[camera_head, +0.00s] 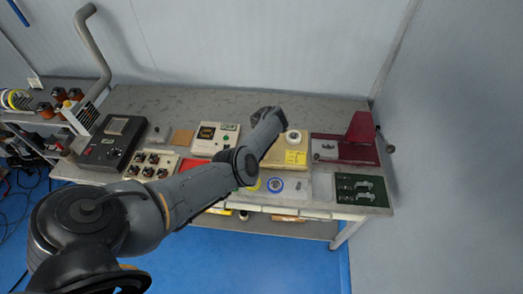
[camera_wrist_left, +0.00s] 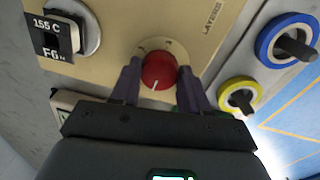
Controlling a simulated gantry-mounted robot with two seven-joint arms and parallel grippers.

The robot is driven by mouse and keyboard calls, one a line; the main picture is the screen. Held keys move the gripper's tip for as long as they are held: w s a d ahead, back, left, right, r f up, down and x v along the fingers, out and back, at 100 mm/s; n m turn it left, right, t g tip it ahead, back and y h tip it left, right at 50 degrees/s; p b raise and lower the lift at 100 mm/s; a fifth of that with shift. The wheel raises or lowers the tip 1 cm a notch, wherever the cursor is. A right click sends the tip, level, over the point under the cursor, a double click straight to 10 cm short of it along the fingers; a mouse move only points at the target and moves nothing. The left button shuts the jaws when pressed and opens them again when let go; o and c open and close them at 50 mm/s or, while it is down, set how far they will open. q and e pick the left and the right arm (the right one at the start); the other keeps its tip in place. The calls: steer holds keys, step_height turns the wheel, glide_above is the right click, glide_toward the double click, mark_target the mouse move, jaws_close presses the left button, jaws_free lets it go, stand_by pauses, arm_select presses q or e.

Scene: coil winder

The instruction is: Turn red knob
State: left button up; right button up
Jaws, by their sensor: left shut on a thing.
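The red knob (camera_wrist_left: 159,70) is round with a white pointer line and sits on a cream panel (camera_wrist_left: 180,22). In the left wrist view, the two purple fingers of my left gripper (camera_wrist_left: 159,83) stand on either side of it, closed on it. In the head view my left arm crosses the bench and covers the knob; the gripper's fingers are hidden there. My right gripper is in neither view.
A blue ring (camera_wrist_left: 287,40) and a yellow ring (camera_wrist_left: 239,95) with dark pegs lie beside the panel. A black-labelled dial (camera_wrist_left: 48,38) is at upper left. On the bench are a black box (camera_head: 112,142), a red stand (camera_head: 350,142) and a green board (camera_head: 361,190).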

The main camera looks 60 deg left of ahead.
arm_select(q)
steer(key=shift+n, duration=0.5)
steer(key=o, duration=1.1)
steer(key=shift+c, duration=0.2)
step_height(320, 180, up, 11)
steer(key=p, duration=0.3)
steer(key=shift+d, duration=0.3)
steer(key=shift+s+f, duration=0.15)
